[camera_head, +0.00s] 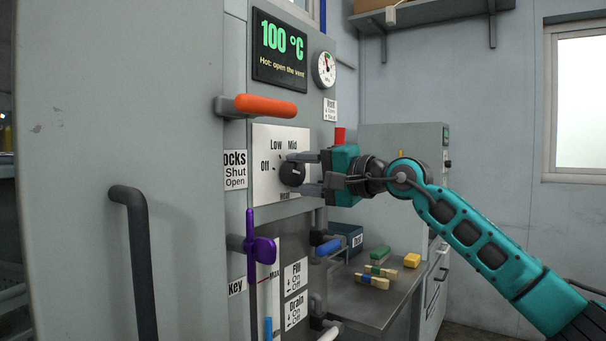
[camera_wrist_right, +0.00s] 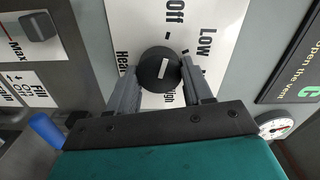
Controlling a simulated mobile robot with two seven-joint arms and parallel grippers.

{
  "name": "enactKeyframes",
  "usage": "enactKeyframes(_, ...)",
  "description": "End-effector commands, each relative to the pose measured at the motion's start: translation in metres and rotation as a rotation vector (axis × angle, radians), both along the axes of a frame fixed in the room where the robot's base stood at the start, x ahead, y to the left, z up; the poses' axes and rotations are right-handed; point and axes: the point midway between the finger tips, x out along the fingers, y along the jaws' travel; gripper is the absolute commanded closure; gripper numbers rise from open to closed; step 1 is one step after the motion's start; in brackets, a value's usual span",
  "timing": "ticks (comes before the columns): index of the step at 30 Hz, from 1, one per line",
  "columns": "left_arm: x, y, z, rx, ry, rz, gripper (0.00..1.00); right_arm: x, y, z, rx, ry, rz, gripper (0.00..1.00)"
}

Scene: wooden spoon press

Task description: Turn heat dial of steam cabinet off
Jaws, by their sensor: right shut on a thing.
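The heat dial (camera_head: 292,174) is a round black knob on a white plate (camera_head: 267,190) on the front of the steam cabinet (camera_head: 180,60). Off, Low and Mid show around it in the head view. My right gripper (camera_head: 305,173) reaches in from the right, with its two fingers closed around the dial. In the right wrist view the dial (camera_wrist_right: 158,69) sits between the fingertips, its short white mark lying roughly along the line from Off to High; which end it points to is unclear. The display (camera_head: 280,48) reads 100 °C, "Hot: open the vent". My left gripper is not in view.
An orange-red lever (camera_head: 265,106) sits just above the dial plate. A purple handle (camera_head: 262,250) and a blue lever (camera_head: 328,247) are below. A metal table (camera_head: 375,305) with small wooden pieces stands to the right. A dark door handle (camera_head: 138,260) juts out at left.

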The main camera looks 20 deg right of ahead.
Motion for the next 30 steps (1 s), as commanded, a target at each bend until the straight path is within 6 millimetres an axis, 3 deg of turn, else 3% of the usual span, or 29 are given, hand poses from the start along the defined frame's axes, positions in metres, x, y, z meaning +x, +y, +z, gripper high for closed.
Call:
enactKeyframes(8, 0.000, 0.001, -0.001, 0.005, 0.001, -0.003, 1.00, 0.000, 0.000, 0.000, -0.003, -0.003, -0.001, 0.80)
enactKeyframes(9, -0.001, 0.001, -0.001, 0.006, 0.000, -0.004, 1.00, 0.000, 0.000, 0.000, -0.003, -0.003, -0.001, 0.49)
enactKeyframes(17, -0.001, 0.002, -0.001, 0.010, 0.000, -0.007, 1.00, 0.000, 0.000, 0.000, -0.002, -0.002, -0.001, 0.24)
enactKeyframes(26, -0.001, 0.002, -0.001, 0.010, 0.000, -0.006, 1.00, -0.002, -0.002, 0.000, -0.001, -0.001, -0.001, 0.24)
enactKeyframes(30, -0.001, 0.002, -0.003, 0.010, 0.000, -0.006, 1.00, -0.015, -0.013, -0.001, -0.003, -0.001, -0.002, 0.24)
